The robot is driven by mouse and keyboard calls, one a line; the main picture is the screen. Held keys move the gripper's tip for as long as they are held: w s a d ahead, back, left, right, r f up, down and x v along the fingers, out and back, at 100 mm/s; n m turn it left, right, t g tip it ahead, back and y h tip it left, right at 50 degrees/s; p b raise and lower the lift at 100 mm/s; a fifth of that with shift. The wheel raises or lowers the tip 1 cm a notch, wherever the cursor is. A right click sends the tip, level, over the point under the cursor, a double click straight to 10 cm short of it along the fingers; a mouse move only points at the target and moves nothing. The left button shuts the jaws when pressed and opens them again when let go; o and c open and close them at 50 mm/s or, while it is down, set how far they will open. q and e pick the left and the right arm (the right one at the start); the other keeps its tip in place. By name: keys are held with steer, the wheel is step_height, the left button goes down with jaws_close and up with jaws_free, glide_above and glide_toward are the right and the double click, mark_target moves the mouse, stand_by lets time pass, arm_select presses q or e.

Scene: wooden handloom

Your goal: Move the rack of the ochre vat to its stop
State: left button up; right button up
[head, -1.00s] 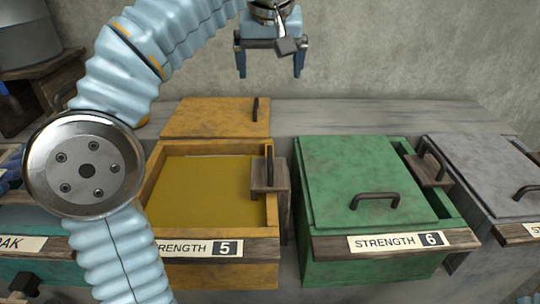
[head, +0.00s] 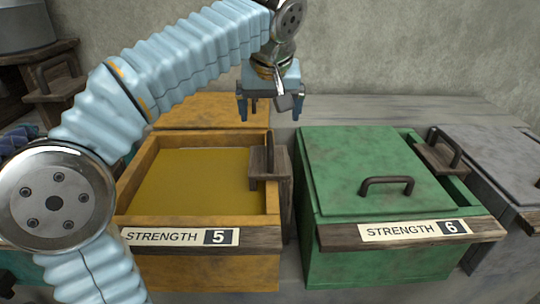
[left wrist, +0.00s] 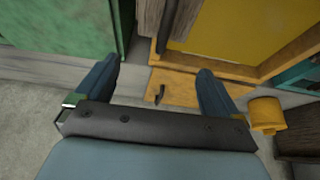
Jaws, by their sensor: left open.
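The ochre vat (head: 258,255) stands uncovered with yellow liquid inside, behind a STRENGTH 5 label. Its rack (head: 284,182) is a brown wooden piece with a dark upright handle (head: 270,153) at the vat's right wall. In the left wrist view the rack (left wrist: 150,20) shows at the top edge, partly cut off. The ochre lid (head: 180,112) lies behind the vat. My left gripper (head: 270,116) is open and empty, above the lid and behind the rack handle. In the left wrist view, its fingers (left wrist: 155,80) frame the lid's handle (left wrist: 160,95) below them. My right gripper is out of view.
A green vat (head: 380,255) with its lid on and its own rack (head: 440,157) stands close at the right. A grey vat (head: 500,165) is beyond it. The bench top (head: 390,112) behind the green vat is clear, with a wall behind.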

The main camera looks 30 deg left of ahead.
mark_target(270, 140)
arm_select(q)
step_height(270, 140, down, 6)
steer(key=b, duration=0.4)
steer(key=shift+f, duration=0.45)
steer(key=shift+f+b, duration=0.1)
steer(key=shift+b, duration=0.2)
steer(key=shift+f, duration=0.25)
